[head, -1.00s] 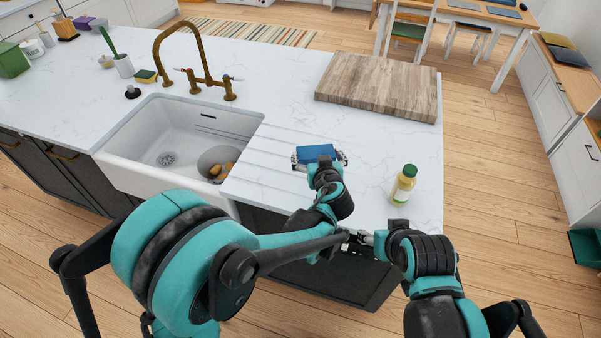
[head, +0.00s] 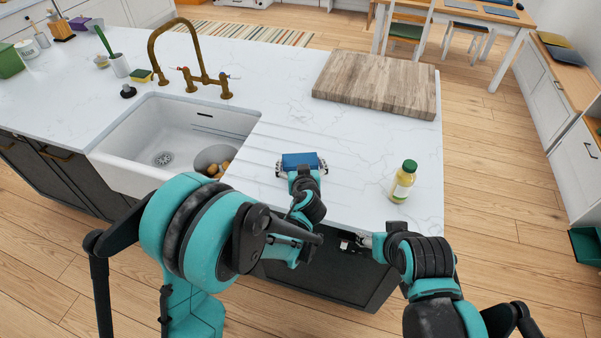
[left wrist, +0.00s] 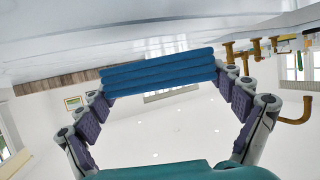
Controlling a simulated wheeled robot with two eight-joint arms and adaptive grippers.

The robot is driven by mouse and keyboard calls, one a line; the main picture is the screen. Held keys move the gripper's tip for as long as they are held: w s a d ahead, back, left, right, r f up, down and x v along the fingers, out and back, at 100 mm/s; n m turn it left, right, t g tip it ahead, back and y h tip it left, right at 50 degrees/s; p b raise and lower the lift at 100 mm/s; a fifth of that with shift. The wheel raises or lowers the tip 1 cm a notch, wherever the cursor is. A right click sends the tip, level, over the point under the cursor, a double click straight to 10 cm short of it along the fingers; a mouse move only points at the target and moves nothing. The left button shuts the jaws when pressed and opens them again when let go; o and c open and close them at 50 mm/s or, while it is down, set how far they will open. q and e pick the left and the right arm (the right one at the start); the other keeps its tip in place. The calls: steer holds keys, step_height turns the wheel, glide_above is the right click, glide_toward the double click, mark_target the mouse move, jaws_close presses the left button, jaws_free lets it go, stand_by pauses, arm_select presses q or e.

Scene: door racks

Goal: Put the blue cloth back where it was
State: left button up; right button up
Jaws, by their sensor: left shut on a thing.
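The blue cloth (head: 300,160) is folded into a thick block and held above the grooved part of the counter, right of the sink. My left gripper (head: 301,168) is shut on it. In the left wrist view the folded blue cloth (left wrist: 158,72) spans between the fingertips with its layers stacked. My right gripper (head: 354,241) is low at the counter's front edge, in front of the dark cabinet face. Its fingers are small and partly hidden, so I cannot tell whether they are open.
The white sink (head: 180,140) with a bowl (head: 212,158) in it lies to the left. A yellow bottle with a green cap (head: 403,182) stands right of the left gripper. A wooden board (head: 376,84) lies at the back. The brass faucet (head: 190,62) rises behind the sink.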

arm_select(q)
step_height(320, 180, down, 4)
steer(key=shift+r+b, duration=0.1)
steer(key=shift+b, duration=0.65)
steer(key=o, duration=0.8)
steer(key=shift+o, duration=0.5)
